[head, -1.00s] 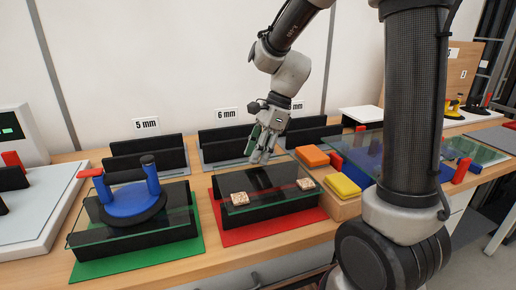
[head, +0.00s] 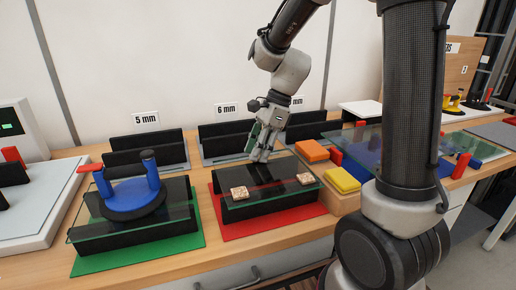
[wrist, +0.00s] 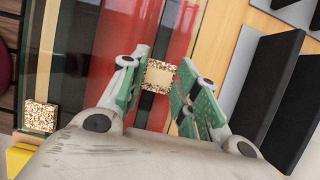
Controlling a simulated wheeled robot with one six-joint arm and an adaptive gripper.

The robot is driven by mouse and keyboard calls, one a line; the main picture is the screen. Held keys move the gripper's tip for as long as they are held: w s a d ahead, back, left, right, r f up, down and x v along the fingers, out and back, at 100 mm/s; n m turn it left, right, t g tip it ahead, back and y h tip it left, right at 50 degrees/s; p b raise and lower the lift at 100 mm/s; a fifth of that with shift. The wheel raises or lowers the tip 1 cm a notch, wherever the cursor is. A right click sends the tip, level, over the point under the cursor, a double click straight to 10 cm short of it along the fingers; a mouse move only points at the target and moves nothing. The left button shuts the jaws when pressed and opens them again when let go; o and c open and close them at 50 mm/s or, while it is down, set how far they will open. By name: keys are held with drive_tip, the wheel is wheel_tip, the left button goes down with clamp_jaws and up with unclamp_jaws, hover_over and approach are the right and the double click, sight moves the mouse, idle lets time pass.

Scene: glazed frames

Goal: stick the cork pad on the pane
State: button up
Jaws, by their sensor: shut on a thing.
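The pane (head: 272,194) lies flat on black supports over a red mat. Two cork pads rest on it near its front corners, one at left (head: 239,193) and one at right (head: 305,179). The right one also shows in the wrist view (wrist: 40,116). My gripper (head: 261,158) points down at the back part of the pane. In the wrist view my gripper (wrist: 158,82) is shut on another speckled cork pad (wrist: 158,76), held between the green-padded fingertips. I cannot tell whether this pad touches the glass. The fingers hide it in the head view.
Left, another pane on a green mat (head: 190,243) carries a blue two-handled suction cup (head: 132,197). Orange (head: 312,150) and yellow (head: 342,180) blocks stand close at right. Black racks labelled 5 mm (head: 146,118) and 6 mm (head: 227,108) stand behind.

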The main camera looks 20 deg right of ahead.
drive_tip(key=o, duration=0.7)
drive_tip(key=v, duration=1.2)
